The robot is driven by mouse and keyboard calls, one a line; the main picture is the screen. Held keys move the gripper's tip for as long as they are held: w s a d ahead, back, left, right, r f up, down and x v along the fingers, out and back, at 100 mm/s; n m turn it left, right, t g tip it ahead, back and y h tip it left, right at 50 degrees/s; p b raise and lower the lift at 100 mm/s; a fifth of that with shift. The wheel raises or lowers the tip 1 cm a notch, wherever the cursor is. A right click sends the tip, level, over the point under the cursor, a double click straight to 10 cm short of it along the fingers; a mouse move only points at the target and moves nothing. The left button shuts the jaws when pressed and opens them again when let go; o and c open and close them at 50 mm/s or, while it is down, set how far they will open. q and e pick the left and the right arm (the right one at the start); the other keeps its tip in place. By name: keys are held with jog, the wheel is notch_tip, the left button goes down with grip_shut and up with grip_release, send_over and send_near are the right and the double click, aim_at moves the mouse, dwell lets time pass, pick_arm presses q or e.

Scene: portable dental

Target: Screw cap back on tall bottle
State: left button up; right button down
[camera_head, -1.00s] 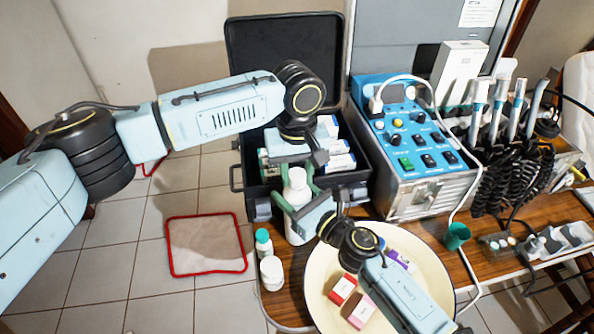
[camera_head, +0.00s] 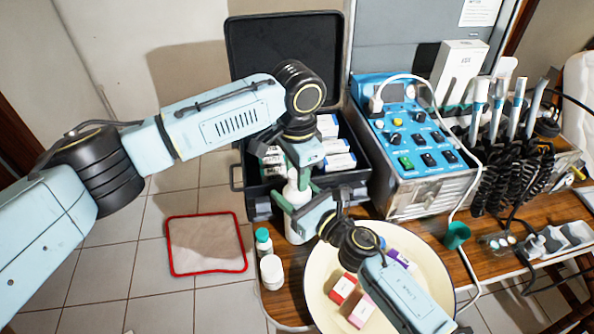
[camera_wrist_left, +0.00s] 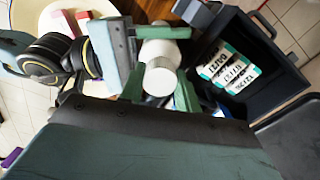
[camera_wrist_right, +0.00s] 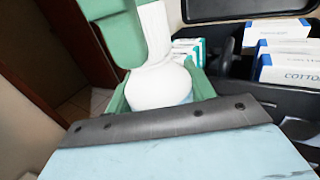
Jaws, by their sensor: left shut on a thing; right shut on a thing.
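The tall white bottle (camera_head: 297,233) stands upright at the table's left end, in front of the open case. Its white cap (camera_wrist_left: 160,77) is on top of the bottle's neck; how tightly it sits I cannot tell. My left gripper (camera_head: 291,187) comes from above and is shut on the cap, with green fingers on both sides of it in the left wrist view (camera_wrist_left: 160,88). My right gripper (camera_head: 291,208) is shut around the upper part of the bottle just below. The right wrist view shows the bottle's rounded shoulder (camera_wrist_right: 157,87) between its fingers, with the left fingers above.
A small bottle with a teal cap (camera_head: 263,241) and a white jar (camera_head: 271,271) stand close left of the bottle. A round cream tray (camera_head: 322,300) with small boxes lies under my right arm. The open black case (camera_head: 345,187) holds cartons behind. The blue control unit (camera_head: 411,130) stands right.

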pick_arm(q)
jog(key=m, duration=1.1)
jog(key=o, duration=1.2)
jog(key=shift+c, duration=0.2)
notch_tip(320, 180, up, 12)
